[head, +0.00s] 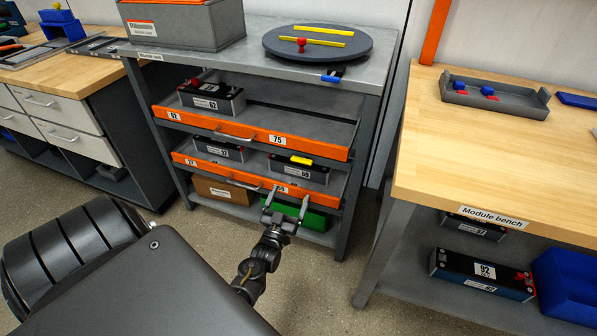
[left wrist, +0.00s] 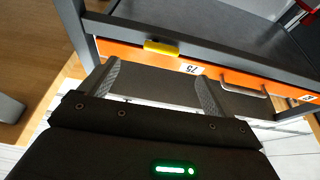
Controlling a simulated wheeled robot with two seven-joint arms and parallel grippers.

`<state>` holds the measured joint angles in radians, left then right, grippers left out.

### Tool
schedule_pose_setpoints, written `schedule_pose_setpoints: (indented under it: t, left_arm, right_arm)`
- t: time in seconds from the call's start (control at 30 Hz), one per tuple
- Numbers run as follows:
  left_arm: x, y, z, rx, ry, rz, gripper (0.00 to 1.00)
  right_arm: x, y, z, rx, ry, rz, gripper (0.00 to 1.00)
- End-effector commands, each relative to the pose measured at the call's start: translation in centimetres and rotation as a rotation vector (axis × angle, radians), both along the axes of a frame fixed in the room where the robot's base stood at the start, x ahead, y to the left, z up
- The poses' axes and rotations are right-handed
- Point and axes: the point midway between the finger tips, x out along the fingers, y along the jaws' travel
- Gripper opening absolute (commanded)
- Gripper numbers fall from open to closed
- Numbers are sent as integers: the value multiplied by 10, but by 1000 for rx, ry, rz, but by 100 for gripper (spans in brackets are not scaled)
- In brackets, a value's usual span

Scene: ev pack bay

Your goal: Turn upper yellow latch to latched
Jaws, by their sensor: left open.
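The upper yellow latch (head: 301,160) is a small yellow bar just below the right end of the upper orange drawer front, under the 75 label. It lies roughly level along the drawer. The yellow latch also shows in the left wrist view (left wrist: 161,47), at the edge of the orange front (left wrist: 225,78). My left gripper (head: 287,200) is open and empty, in front of the lower drawer's right end, below the latch. In the left wrist view its two fingers (left wrist: 158,85) point toward the drawer front, apart from the latch. My right gripper is not in view.
The upper drawer (head: 240,135) and lower drawer (head: 225,172) hold dark modules. A green bin (head: 303,217) and a brown box (head: 222,192) stand on the bottom shelf. A turntable (head: 331,46) sits on top. The module bench (head: 490,150) is at right; floor between is clear.

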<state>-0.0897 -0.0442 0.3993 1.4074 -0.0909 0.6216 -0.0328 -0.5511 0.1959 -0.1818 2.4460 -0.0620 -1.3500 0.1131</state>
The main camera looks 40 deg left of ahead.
Motion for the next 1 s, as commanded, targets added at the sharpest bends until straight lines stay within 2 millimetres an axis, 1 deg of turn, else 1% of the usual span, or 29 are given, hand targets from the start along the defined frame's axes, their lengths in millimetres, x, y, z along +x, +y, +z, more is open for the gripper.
schedule_pose_setpoints:
  t: [0.2, 0.33, 0.47, 0.6, 0.8, 1.0]
  left_arm:
    - [-1, 5, 8, 11, -36, 12, 89]
    - [6, 7, 10, 11, -35, 11, 89]
    - [23, 13, 18, 12, -37, 12, 89]
    - [47, 21, 28, 10, -36, 12, 89]
    - [76, 31, 40, 9, -34, 11, 89]
    - [91, 36, 47, 9, -33, 10, 89]
  right_arm:
    - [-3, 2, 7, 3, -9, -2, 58]
    - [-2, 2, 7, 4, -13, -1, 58]
    - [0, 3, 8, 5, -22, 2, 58]
    - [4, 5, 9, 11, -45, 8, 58]
    - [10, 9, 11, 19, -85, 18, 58]
    - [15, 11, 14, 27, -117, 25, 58]
